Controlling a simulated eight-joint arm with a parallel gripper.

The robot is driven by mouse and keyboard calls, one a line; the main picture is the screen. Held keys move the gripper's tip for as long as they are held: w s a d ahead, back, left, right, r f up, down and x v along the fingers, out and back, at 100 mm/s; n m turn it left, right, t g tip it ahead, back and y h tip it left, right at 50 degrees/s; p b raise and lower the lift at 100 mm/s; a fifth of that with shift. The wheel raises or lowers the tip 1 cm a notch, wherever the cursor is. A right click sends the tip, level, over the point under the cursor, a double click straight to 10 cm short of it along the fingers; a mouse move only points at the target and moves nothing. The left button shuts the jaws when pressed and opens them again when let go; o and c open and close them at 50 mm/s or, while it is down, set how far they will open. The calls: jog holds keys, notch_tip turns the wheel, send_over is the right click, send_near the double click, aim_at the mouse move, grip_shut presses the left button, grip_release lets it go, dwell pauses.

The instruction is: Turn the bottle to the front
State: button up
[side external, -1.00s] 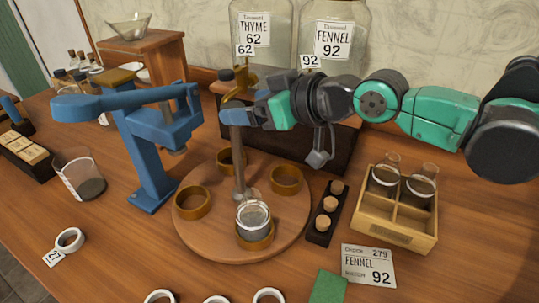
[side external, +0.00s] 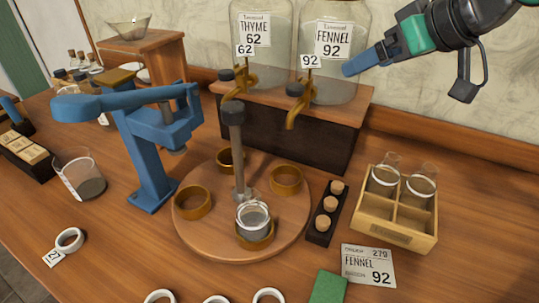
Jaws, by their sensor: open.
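The bottle (side external: 253,218) is a small clear glass with grey contents. It stands upright in a brass ring holder at the front of the round wooden turntable (side external: 225,243). A grey post with a dark knob (side external: 232,112) rises from the turntable's middle. Several other brass rings on it look empty. My gripper (side external: 346,70) is at the upper right, in front of the fennel jar, with blue fingertips pointing left. It is high above the table, well apart from the turntable and bottle. It is open and appears empty; the gap between its fingers is hard to see.
Thyme (side external: 262,45) and fennel (side external: 335,50) jars with brass taps stand on a wooden stand behind the turntable. A blue press (side external: 148,135) stands left. A cork rack (side external: 325,215) and a wooden crate with two bottles (side external: 398,235) stand right. A fennel card (side external: 368,266) lies in front.

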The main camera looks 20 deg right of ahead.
jog(key=s+d+f+m+g+h, duration=0.1)
jog(key=s+d+m+g+h, duration=0.1)
jog(key=s+d, duration=0.5)
jog(key=shift+s+d+f+m+g+h, duration=0.3)
jog(key=shift+d+m+h, duration=0.15)
jog(key=shift+d, duration=0.45)
notch_tip(320, 180, down, 11)
